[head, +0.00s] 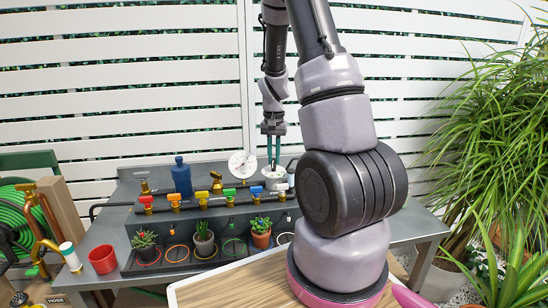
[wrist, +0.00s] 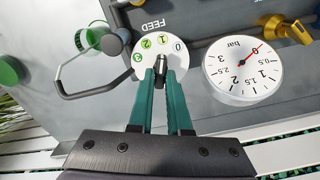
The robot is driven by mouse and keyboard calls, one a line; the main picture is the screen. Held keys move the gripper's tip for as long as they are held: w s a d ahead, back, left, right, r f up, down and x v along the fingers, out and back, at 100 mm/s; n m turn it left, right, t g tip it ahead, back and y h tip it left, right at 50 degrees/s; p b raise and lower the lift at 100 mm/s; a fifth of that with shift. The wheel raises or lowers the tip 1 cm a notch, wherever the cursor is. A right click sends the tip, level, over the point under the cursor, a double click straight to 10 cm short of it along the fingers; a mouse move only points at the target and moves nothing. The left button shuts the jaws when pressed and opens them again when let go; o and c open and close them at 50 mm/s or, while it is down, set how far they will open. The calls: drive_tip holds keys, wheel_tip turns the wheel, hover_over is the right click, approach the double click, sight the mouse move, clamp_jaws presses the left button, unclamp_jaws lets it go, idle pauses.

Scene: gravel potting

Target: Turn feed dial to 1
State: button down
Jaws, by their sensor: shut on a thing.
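The feed dial is a round white disc (wrist: 144,72) with green-ringed numbers, lettered FEED beside it in the wrist view. The 0 is at its right, the 1 near the top middle, and higher numbers to the left. A dark knob (wrist: 161,62) stands at its centre. My gripper (wrist: 160,74) has its two green fingers closed on this knob. The knob's upper end points roughly toward the 1; the fingers hide the rest, so I cannot tell its exact setting. In the head view my gripper (head: 273,160) reaches down to the dial (head: 274,174) at the bench's back.
A white pressure gauge (wrist: 243,60) stands close right of the dial, its red needle near 0. A grey bent handle (wrist: 85,92) is at left. Colored valves (head: 229,193), a blue bottle (head: 181,177) and potted plants (head: 204,238) occupy the bench. A red cup (head: 103,260) stands at front left.

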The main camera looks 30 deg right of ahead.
sight(274, 160)
drive_tip(key=c, duration=0.9)
unclamp_jaws()
drive_tip(key=shift+o, duration=0.2)
wheel_tip(274, 160, up, 11)
drive_tip(key=s+a+r+n+t+y, duration=0.1)
drive_tip(key=s+a+r+t, duration=0.2)
drive_tip(key=s+a+r, duration=0.4)
drive_tip(key=s+a+r+n+t+y, duration=0.1)
drive_tip(key=s+a+r+n+t, duration=0.1)
drive_tip(key=s+a+r+t, duration=0.2)
drive_tip(key=s+a+r, duration=0.3)
drive_tip(key=s+r, duration=0.4)
drive_tip(key=s, duration=0.2)
drive_tip(key=shift+r, duration=0.15)
